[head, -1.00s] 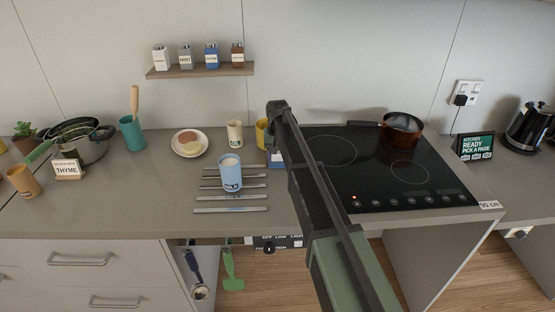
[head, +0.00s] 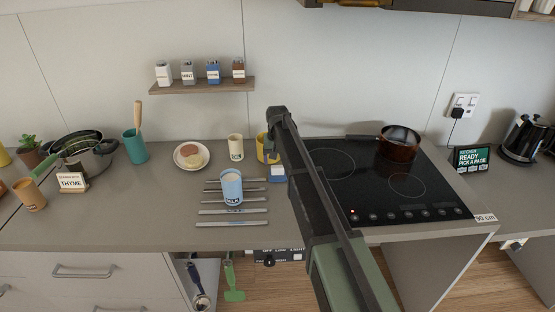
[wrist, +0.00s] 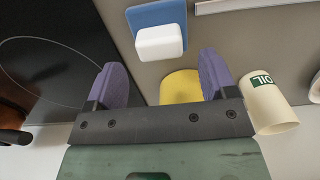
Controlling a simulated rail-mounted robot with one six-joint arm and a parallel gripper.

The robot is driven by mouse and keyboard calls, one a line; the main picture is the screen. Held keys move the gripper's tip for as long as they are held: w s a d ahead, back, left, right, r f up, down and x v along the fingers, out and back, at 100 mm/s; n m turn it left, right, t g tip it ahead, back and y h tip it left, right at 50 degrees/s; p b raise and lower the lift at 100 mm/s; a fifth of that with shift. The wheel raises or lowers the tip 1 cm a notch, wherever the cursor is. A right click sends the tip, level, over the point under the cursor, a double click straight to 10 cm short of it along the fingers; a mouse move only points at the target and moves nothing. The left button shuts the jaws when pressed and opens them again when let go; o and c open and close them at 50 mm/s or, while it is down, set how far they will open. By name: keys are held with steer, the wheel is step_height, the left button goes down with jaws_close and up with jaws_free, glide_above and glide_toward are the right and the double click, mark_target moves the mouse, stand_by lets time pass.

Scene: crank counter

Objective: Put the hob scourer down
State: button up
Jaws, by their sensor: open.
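A white block (wrist: 160,43), which I take to be the hob scourer, rests on a flat blue pad (wrist: 150,14) on the counter. In the head view the white block (head: 277,170) shows small beside my arm, partly hidden by it. My gripper (wrist: 162,62) is open, with its two purple fingers apart and nothing held between them. The block lies just beyond the fingertips in the wrist view.
A yellow mug (wrist: 181,86) and a cream OIL cup (wrist: 272,108) stand close to my gripper. The black hob (head: 375,185) with a brown pan (head: 398,145) is to the right. A blue mug (head: 231,187) stands among metal bars at left.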

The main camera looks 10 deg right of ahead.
mark_target(278, 166)
step_height(278, 166, up, 9)
steer(key=p, duration=0.7)
steer(key=s+f+n+b, duration=0.1)
steer(key=s+f+b, duration=0.2)
steer(key=s, duration=3.4)
steer(key=shift+n, duration=0.3)
steer(key=shift+o, duration=0.5)
